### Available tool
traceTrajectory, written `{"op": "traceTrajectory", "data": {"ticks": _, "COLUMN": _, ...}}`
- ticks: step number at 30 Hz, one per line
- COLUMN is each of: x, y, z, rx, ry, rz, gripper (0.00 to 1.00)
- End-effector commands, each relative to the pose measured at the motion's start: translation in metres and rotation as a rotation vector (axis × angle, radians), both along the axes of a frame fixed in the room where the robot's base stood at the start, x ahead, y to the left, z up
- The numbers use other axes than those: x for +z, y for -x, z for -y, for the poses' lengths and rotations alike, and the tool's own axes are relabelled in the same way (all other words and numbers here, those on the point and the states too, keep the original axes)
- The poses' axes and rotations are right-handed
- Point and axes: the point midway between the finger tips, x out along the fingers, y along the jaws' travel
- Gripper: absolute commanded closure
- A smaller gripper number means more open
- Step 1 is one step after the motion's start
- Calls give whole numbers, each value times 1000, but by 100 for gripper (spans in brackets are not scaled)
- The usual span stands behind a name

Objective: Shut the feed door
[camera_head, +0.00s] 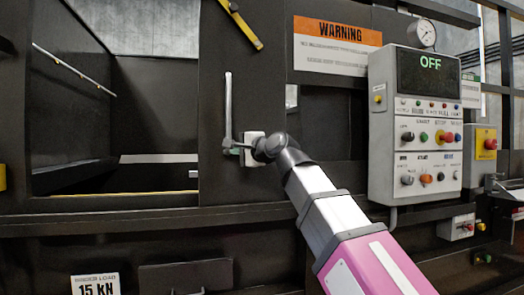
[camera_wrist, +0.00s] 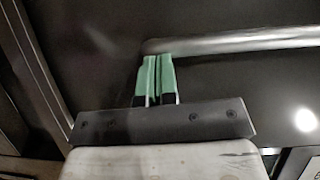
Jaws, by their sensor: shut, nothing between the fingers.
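The feed opening (camera_head: 155,125) is uncovered at the left in the head view. A dark door panel (camera_head: 215,75) stands to the right of it, with an upright metal bar handle (camera_head: 228,105). My gripper (camera_head: 232,150) is at the lower end of this handle. In the wrist view, my green fingertips (camera_wrist: 157,75) are pressed together and empty. The handle (camera_wrist: 235,44) runs from just beside the fingertips to the right edge. I cannot tell whether the fingers touch the handle or the panel.
A grey control box (camera_head: 415,125) reading OFF is on the right, with a gauge (camera_head: 422,33) above. A warning sign (camera_head: 337,45) hangs above my arm. A horizontal ledge (camera_head: 130,220) runs below the opening. A yellow bar (camera_head: 240,25) is at the top.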

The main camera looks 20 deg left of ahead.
Motion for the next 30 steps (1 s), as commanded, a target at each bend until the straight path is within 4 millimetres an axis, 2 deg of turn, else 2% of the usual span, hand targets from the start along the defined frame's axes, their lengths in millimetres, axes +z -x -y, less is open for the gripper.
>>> {"op": "traceTrajectory", "data": {"ticks": 1, "x": 1, "y": 9, "z": -14, "rx": 5, "ry": 0, "rz": 1, "gripper": 100}}
{"op": "traceTrajectory", "data": {"ticks": 20, "x": 2, "y": 114, "z": -151, "rx": 5, "ry": 1, "rz": -1, "gripper": 100}}
{"op": "traceTrajectory", "data": {"ticks": 30, "x": 2, "y": 180, "z": -236, "rx": 4, "ry": 2, "rz": 1, "gripper": 100}}
